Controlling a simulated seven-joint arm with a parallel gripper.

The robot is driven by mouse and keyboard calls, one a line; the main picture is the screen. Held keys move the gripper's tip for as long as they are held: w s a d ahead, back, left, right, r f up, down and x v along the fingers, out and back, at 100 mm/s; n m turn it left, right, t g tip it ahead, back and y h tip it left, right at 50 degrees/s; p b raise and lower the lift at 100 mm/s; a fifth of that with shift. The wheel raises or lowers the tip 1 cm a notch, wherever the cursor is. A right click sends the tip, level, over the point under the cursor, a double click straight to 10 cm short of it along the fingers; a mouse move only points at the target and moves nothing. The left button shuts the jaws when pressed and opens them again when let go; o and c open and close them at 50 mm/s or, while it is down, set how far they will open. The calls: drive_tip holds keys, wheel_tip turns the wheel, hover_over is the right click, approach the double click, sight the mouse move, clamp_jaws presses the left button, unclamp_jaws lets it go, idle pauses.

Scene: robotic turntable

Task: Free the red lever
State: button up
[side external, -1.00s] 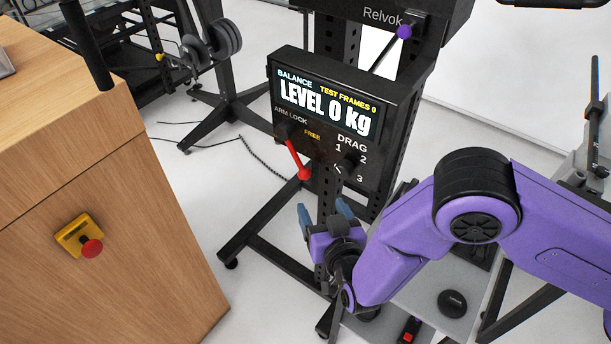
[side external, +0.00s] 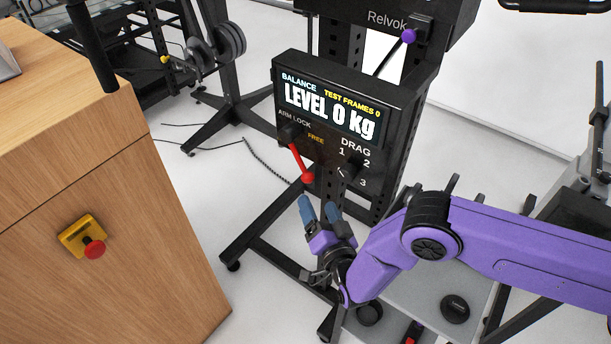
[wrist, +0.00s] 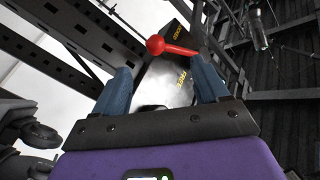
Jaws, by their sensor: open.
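The red lever (side external: 301,163) is on the lower left of the black panel (side external: 335,125), under the "ARM LOCK" text. It slants down to the right, ending in a round red knob, with the "FREE" label to its right. My gripper (side external: 319,207) is just below the knob, its blue fingers apart and pointing up toward the panel. In the wrist view the lever (wrist: 180,49) lies across the view beyond the fingertips, its knob near the middle. My open gripper (wrist: 166,82) holds nothing, and the lever looks apart from both fingers.
The drag selector (side external: 350,168) is right of the lever. Black uprights and a floor frame (side external: 262,228) stand around and below the panel. A wooden cabinet (side external: 120,235) with a yellow box and red button (side external: 83,240) is at left. Open floor lies between cabinet and frame.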

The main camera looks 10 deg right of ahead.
sight(308, 180)
drive_tip(key=w, duration=0.3)
drive_tip(key=w+a, duration=0.1)
drive_tip(key=w, duration=0.6)
drive_tip(key=shift+w+a, duration=0.2)
drive_tip(key=shift+a, duration=0.1)
clamp_jaws()
